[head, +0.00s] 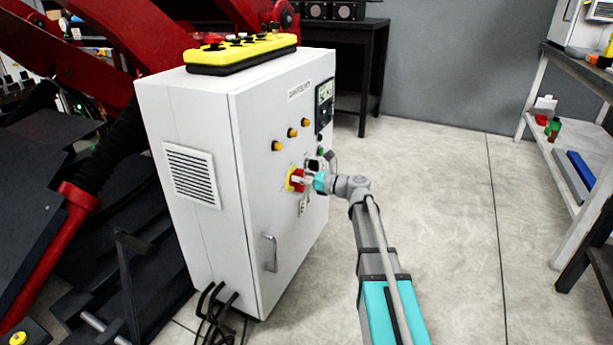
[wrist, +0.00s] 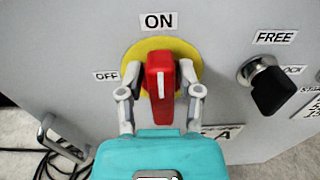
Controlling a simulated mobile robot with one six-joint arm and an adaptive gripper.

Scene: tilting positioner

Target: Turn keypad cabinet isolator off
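The isolator is a red rotary handle (wrist: 160,78) on a yellow disc (wrist: 158,44), on the front of the white cabinet (head: 262,228). In the wrist view the handle stands upright, its white line in line with the ON label (wrist: 158,21). The OFF label (wrist: 106,76) is left of the disc. My gripper (wrist: 160,68) has one finger on each side of the handle, and gaps show between fingers and handle. It is open. In the head view the isolator (head: 295,180) is partly hidden by my gripper (head: 307,181).
A black key switch (wrist: 268,86) marked FREE and LOCK is right of the isolator. A door handle (head: 270,253) is below it, and orange buttons (head: 292,133) above. A yellow keypad box (head: 240,51) lies on the cabinet. Bare floor (head: 450,190) lies to the right.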

